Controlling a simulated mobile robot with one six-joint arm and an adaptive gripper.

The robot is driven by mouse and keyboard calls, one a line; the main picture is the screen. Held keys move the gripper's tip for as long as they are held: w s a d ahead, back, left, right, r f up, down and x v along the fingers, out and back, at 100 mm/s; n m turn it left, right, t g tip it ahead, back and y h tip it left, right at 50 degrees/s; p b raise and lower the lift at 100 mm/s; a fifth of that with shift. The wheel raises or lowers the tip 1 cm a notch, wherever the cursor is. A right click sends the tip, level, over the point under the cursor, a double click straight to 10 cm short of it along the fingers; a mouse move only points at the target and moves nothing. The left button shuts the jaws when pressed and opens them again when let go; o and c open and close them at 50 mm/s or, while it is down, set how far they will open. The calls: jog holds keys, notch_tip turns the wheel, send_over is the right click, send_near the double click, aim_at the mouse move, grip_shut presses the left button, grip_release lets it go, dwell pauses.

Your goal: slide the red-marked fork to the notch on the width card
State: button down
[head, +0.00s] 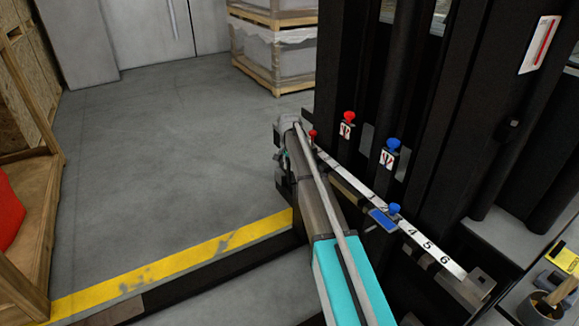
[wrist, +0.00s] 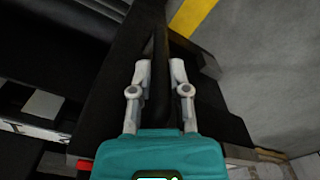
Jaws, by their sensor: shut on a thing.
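In the wrist view my gripper (wrist: 160,78) is closed around an upright black bar (wrist: 160,95), which looks like part of the red-marked fork. A bit of red (wrist: 85,164) shows beside the gripper's base. In the head view my arm hides most of that fork; a red knob (head: 312,134) shows at the far end of the numbered strip (head: 420,240). A blue knob (head: 394,208) and blue tag (head: 383,219) sit nearer, beside the 4. A white card with a red stripe (head: 540,45) is on the upright at upper right; I cannot tell whether it is the width card.
Another red knob (head: 348,117) and another blue knob (head: 392,145), each over a small symbol plate, stand behind the strip. Black uprights (head: 455,100) rise at right. A wooden rack (head: 45,200) stands left. The grey floor (head: 170,150) is open.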

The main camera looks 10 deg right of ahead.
jog(key=c, duration=0.6)
grip_release()
jog(key=shift+s, duration=0.2)
notch_tip(320, 180, up, 14)
jog(key=p, duration=1.3)
jog(key=shift+d+p, duration=0.15)
jog(key=shift+p, duration=0.25)
jog(key=shift+s+f, duration=0.1)
jog(key=s+a+n, duration=0.2)
jog(key=s+n, duration=0.2)
jog(key=s, duration=1.6)
jog(key=s+a+n, duration=0.2)
jog(key=s+n, duration=0.2)
jog(key=s, duration=1.6)
notch_tip(320, 180, up, 27)
jog(key=p, duration=2.7)
jog(key=shift+w, duration=0.45)
